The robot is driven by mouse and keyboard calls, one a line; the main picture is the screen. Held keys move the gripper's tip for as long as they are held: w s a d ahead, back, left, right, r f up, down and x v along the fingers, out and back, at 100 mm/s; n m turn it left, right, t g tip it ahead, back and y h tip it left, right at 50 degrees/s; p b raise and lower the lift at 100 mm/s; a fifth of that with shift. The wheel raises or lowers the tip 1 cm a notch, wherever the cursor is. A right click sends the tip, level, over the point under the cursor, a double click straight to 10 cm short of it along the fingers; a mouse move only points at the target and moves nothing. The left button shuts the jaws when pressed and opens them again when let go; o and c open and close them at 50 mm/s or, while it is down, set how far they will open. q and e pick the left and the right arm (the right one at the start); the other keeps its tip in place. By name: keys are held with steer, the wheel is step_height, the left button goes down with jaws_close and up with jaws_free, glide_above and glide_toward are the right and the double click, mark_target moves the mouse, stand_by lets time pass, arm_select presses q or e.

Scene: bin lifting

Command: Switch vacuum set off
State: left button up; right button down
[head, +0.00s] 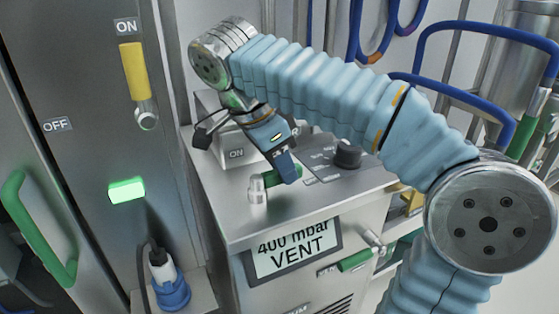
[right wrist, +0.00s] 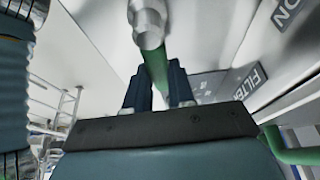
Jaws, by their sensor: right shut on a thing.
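The vacuum set (head: 220,222) is a grey metal cabinet with a front display (head: 293,250) reading "400 mbar VENT". On its top a green valve handle (head: 288,171) sticks out to the right of a short metal valve body (head: 257,187). My right gripper (head: 291,178) reaches down onto the handle and is shut on it. In the right wrist view its two dark fingers stand on either side of the green handle (right wrist: 157,72), with the metal valve body (right wrist: 147,22) just beyond. The fingers partly hide the handle. My left gripper is out of view.
A black knob (head: 347,154) stands right of the handle. A blue plug (head: 170,290) sits low beside the cabinet.

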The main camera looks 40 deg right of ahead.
steer(key=shift+a+f, duration=0.1)
steer(key=shift+f, duration=0.15)
steer(key=c, duration=1.1)
jaws_free()
steer(key=shift+s, duration=0.1)
steer(key=shift+o, duration=0.7)
steer(key=shift+r, duration=0.15)
